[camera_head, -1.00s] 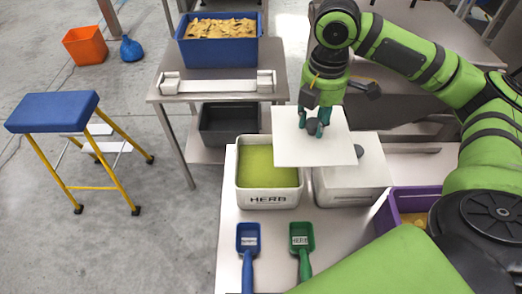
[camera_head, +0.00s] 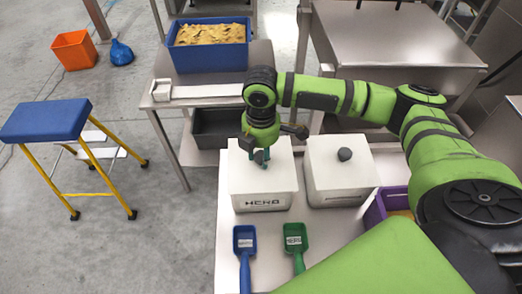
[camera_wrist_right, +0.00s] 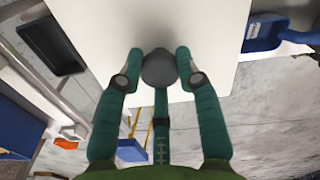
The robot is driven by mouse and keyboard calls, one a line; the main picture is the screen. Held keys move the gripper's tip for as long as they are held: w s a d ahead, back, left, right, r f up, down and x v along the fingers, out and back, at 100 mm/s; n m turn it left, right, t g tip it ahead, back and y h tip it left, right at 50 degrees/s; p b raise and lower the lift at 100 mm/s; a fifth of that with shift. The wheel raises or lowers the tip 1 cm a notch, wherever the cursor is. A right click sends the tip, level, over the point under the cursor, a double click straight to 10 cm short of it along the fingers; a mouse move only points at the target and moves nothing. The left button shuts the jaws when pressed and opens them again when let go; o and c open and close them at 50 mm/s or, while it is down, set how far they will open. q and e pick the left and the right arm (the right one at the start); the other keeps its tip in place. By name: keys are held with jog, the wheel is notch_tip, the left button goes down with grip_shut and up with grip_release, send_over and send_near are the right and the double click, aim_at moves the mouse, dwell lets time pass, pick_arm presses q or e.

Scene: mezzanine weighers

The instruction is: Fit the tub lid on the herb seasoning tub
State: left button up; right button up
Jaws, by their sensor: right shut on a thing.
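The herb seasoning tub (camera_head: 264,201) is white with dark HERB lettering and stands on the steel table. The white tub lid (camera_head: 280,172) lies level over its opening and hides the green seasoning; I cannot tell if it is fully seated. My right gripper (camera_head: 261,158) is above the lid, shut on its grey knob. In the right wrist view the gripper (camera_wrist_right: 158,72) has its teal fingers around the knob (camera_wrist_right: 159,68), with the white lid (camera_wrist_right: 205,25) beyond. My left gripper is not in view.
A second white tub (camera_head: 338,182) with a lid and grey knob stands close to the right. A blue scoop (camera_head: 244,240) and a green scoop (camera_head: 295,241) lie in front. A purple bin (camera_head: 375,214) is at the right. A blue crate (camera_head: 210,58) stands behind.

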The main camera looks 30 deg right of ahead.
aim_at(261, 155)
jog(key=shift+f, duration=0.15)
jog(key=o, duration=1.2)
notch_tip(261, 155, up, 12)
jog(key=shift+r+b, duration=0.2)
jog(key=shift+b, duration=0.85)
